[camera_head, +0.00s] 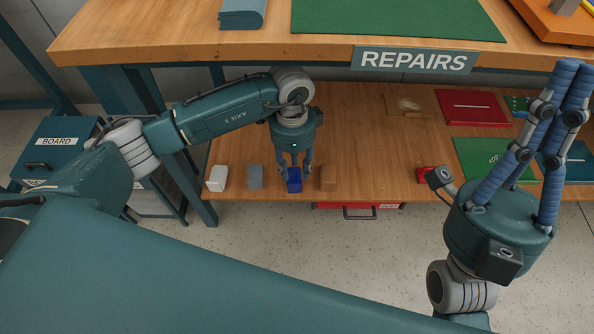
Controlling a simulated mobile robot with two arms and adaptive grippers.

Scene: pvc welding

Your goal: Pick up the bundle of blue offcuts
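The bundle of blue offcuts (295,186) is a small dark blue block near the front edge of the lower wooden shelf. It stands in a row with a white block (217,178), a grey block (255,177) and a brown block (327,178). My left gripper (295,171) points down over the blue bundle, with its fingers on either side and partly hiding its top. The fingers look apart with a small gap to the bundle. My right gripper (574,66) points up at the right, away from the row. Its fingertips lean close together, and nothing shows between them.
The upper bench (180,35), labelled REPAIRS, overhangs the shelf (370,130) behind my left arm. A red drawer (358,207) shows below the shelf edge.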

